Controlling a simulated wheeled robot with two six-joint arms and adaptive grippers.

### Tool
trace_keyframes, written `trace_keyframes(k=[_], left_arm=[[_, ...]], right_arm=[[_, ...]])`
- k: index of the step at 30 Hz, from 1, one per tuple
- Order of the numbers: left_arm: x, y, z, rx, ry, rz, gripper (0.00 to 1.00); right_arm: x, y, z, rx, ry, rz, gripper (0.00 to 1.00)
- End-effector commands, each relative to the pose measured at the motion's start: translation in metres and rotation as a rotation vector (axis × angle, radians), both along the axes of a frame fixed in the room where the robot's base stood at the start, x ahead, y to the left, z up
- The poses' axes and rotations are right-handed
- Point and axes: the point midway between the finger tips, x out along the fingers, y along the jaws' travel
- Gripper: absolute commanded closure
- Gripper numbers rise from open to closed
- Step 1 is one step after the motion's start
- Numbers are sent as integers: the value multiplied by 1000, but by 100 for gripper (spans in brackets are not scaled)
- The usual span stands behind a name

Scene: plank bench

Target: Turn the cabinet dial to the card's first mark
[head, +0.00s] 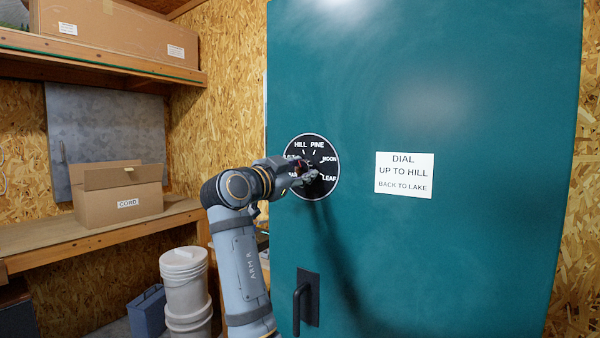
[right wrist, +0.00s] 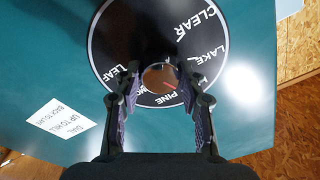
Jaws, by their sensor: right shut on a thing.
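The black round dial (head: 330,187) is on the teal cabinet door, with white words including HILL, PINE, MOON and LEAF. In the right wrist view the dial (right wrist: 112,45) also shows CLEAR and LAKE. My right gripper (head: 306,174) is at the dial's centre; in the wrist view its fingers (right wrist: 160,95) are shut on the round knob (right wrist: 158,76). A red line on the knob points down and right in that view, toward the side of PINE and the right finger; the exact mark is unclear. The white card (head: 404,175) reads DIAL, UP TO HILL, BACK TO LAKE. My left gripper is out of view.
The teal cabinet (head: 480,250) has a dark handle (head: 301,300) below the dial. To the left are a bench (head: 110,232) with a CORD box (head: 118,200), white buckets (head: 185,280) and a shelf with a long box (head: 120,30). The door around the card is clear.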

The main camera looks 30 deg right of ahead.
Motion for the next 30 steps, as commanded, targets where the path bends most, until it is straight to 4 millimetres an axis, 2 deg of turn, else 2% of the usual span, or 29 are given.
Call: trace_keyframes(k=[10,11,15,25,30], left_arm=[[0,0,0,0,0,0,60],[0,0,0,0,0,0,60],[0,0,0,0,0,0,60],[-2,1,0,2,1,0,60],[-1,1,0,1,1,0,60]], right_arm=[[0,0,-1,2,1,0,92],[0,0,-1,2,1,0,56],[0,0,0,1,0,1,37],[0,3,-1,1,1,2,37],[-10,29,-3,3,1,6,37]])
